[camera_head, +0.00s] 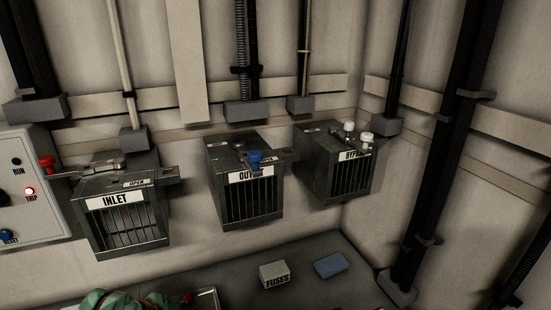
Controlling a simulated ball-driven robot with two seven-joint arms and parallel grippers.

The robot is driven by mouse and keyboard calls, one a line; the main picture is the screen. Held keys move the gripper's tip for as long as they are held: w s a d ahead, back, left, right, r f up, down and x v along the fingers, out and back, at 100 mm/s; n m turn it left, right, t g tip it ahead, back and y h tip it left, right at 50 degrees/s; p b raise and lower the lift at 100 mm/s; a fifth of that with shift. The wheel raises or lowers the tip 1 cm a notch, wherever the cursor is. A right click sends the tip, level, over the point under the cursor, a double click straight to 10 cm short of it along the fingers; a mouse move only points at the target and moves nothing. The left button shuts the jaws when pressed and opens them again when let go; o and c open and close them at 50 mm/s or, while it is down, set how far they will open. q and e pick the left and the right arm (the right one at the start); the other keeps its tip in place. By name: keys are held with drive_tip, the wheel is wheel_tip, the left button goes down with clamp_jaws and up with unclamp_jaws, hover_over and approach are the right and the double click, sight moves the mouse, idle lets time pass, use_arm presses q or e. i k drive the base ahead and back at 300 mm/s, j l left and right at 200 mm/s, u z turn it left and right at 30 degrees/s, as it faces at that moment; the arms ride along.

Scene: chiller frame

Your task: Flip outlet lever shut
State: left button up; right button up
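The outlet box (262,207) is a dark metal box with a barred front, mounted on the wall in the middle of the view. Its white label (243,177) reads "OUT", with the rest covered. The outlet lever's blue knob (255,157) sits at the front top edge of the box, above the label, and the lever appears to point out toward me. Any position marking beside it is too small to read. Neither of my grippers is in view.
The inlet box (125,226) at left has a lever with a red knob (46,162) pointing left, near the control panel (30,215) with a lit TRIP lamp. The bypass box (345,180) at right carries two white knobs. A fuses box (275,275) and blue block (331,265) lie below.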

sight(251, 158)
drive_tip(key=k, duration=0.95)
